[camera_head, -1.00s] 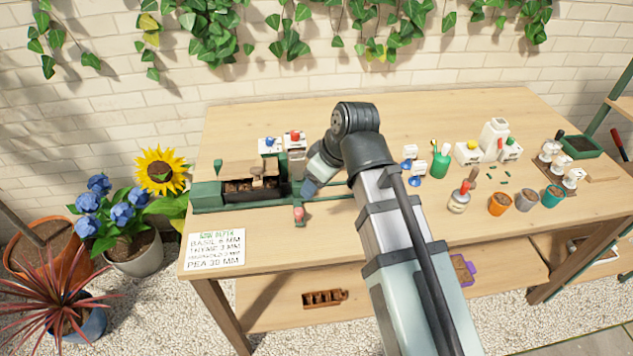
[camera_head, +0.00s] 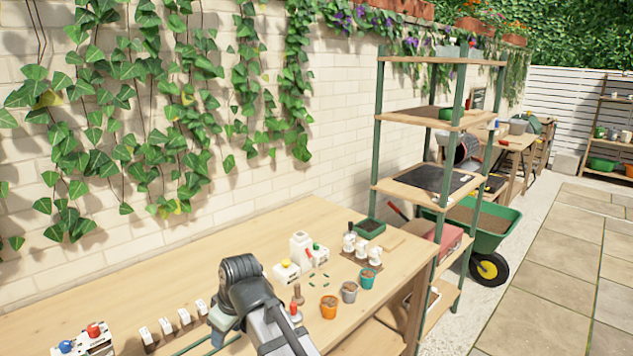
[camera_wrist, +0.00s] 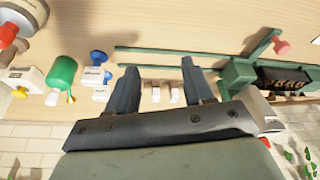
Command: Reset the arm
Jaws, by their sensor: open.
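My gripper (camera_wrist: 159,67) shows in the wrist view with its two dark fingers apart. Nothing is held between them; small white blocks (camera_wrist: 164,96) on the bench show beyond the gap. In the head view my arm reaches up from the bottom edge over the bench (camera_head: 225,265), and the fingertips are hidden there.
Orange (camera_head: 328,309), grey (camera_head: 349,294) and teal (camera_head: 368,281) pots stand at the bench's right end, near a white jug (camera_head: 300,247). A green wheelbarrow (camera_head: 490,240) stands behind a tall shelf (camera_head: 420,190). The wrist view shows a green bottle (camera_wrist: 62,72) and green rails (camera_wrist: 170,49).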

